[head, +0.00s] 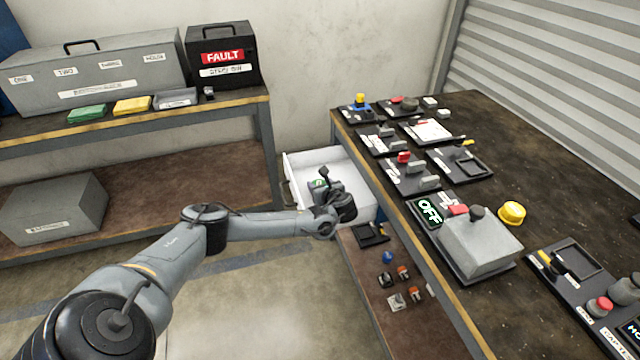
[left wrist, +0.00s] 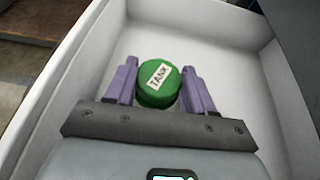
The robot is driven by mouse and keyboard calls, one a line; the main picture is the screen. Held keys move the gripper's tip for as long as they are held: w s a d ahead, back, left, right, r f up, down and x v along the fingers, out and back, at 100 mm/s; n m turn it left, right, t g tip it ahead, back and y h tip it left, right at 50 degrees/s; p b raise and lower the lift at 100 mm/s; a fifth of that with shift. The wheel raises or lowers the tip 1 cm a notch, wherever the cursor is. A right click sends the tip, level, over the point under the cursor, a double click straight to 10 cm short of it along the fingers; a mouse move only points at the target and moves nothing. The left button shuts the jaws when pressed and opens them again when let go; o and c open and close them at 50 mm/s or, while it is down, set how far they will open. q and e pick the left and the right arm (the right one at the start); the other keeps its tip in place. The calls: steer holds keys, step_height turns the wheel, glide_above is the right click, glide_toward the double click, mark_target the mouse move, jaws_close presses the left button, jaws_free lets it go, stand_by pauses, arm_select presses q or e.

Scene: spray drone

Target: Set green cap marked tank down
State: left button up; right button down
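The green cap (left wrist: 159,84) has a white label reading TANK and shows in the left wrist view. It sits between the two purple fingers of my left gripper (left wrist: 160,82), which look closed against its sides. The gripper and cap are inside the white open bin (left wrist: 62,82); whether the cap touches the bin floor I cannot tell. In the head view my left gripper (head: 338,205) reaches into the white bin (head: 298,166) between the two benches, and the cap is hidden there. My right gripper is not in view.
The right bench (head: 520,140) holds several switch panels, a grey box (head: 480,247) and a yellow knob (head: 512,212). A low shelf (head: 375,275) below has small parts. The left bench carries a grey case (head: 95,80) and a black FAULT box (head: 222,55). The bin floor around the cap looks clear.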

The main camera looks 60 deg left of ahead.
arm_select(q)
steer(key=o, duration=0.4)
steer(key=shift+o, duration=0.2)
steer(key=shift+r+b, duration=0.4)
steer(key=shift+r, duration=0.25)
steer(key=p+v, duration=0.6)
steer(key=v, duration=0.6)
